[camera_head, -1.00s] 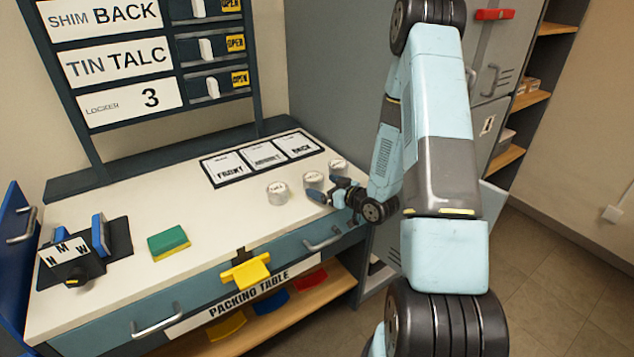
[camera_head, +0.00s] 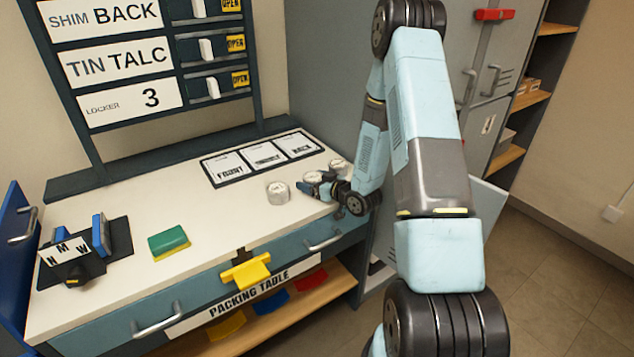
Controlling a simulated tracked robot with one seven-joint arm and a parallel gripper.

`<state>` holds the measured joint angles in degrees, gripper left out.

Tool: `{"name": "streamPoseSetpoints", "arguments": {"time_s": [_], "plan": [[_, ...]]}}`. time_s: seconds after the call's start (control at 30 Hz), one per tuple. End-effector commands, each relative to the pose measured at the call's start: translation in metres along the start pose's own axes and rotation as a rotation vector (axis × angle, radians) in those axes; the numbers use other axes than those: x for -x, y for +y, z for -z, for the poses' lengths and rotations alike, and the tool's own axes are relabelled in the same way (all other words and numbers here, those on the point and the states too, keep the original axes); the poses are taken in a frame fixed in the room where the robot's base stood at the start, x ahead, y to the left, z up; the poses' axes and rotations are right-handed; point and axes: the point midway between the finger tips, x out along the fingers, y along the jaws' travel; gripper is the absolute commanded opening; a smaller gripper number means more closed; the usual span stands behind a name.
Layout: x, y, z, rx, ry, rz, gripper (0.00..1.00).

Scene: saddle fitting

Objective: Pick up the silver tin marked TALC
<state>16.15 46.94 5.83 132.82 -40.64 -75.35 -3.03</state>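Three small silver tins stand in a slanting row on the white table top: a left tin (camera_head: 278,192), a middle tin (camera_head: 312,177) and a far right tin (camera_head: 338,165). The writing on their lids is too small to read, so I cannot tell which is marked TALC. My gripper (camera_head: 315,184) is low over the table at the middle tin, with its fingers at that tin's sides and partly covering it. I cannot tell whether the fingers press on it. The left tin stands clear of the gripper; the far right tin is close behind it.
Three marked cards, FRONT, MIDDLE and BACK (camera_head: 263,157), lie behind the tins. A green and yellow sponge (camera_head: 169,242) and a dark fixture (camera_head: 75,262) are to the left. A yellow clip (camera_head: 246,271) is at the front edge. The board (camera_head: 118,62) reads SHIM BACK, TIN TALC, LOCKER 3.

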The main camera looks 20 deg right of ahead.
Motion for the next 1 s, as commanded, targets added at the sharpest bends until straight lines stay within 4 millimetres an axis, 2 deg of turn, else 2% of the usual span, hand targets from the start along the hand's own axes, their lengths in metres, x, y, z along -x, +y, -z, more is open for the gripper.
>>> {"name": "streamPoseSetpoints", "arguments": {"time_s": [0.07,0.47,0.77,1.0], "plan": [[-0.001,-0.001,0.002,0.001,0.005,0.002,0.79],[-0.002,-0.001,0.003,0.002,0.007,0.003,0.41],[-0.002,-0.001,0.006,0.003,0.009,0.003,0.41],[0.003,0.000,0.030,0.006,0.014,0.002,0.41]]}}
